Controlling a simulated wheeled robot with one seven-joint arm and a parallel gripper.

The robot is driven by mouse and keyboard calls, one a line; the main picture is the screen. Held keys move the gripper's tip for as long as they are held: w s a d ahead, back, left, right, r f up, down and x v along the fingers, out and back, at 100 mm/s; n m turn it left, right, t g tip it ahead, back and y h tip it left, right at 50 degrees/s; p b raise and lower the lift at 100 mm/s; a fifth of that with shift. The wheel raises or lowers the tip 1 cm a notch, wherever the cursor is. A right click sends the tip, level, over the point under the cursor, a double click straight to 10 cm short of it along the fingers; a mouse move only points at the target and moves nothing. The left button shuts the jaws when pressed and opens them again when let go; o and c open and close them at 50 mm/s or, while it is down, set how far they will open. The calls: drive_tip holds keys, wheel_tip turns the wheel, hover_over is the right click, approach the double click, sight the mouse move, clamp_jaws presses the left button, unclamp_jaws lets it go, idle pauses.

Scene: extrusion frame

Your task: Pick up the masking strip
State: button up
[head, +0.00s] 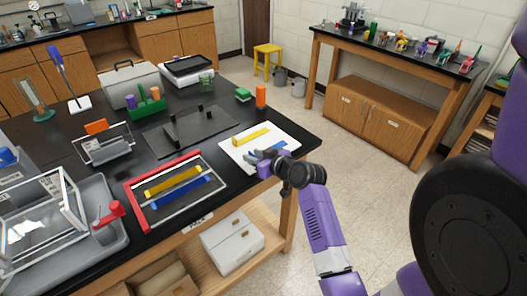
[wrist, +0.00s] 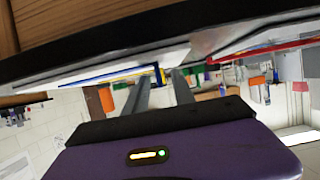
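A white board (head: 283,133) lies on the black bench top near its right corner. A yellow strip (head: 252,137) lies on the board, and a blue strip (head: 279,146) lies nearer its front edge, partly hidden by my gripper. I cannot tell which is the masking strip. My gripper (head: 251,155) is low at the board's front edge, beside the blue strip. In the tilted wrist view the two fingers (wrist: 161,82) are apart with nothing clearly held. The blue strip (wrist: 105,75) and a bit of yellow (wrist: 158,73) show beyond the fingertips; contact is unclear.
A red-and-metal frame (head: 137,204) with yellow and blue strips stands left of the board. A dark plate with upright posts (head: 170,133) lies behind. Open floor (head: 385,190) lies right of the bench.

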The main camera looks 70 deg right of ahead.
drive_tip(key=shift+x, duration=0.85)
clamp_jaws()
drive_tip(key=shift+r, duration=0.1)
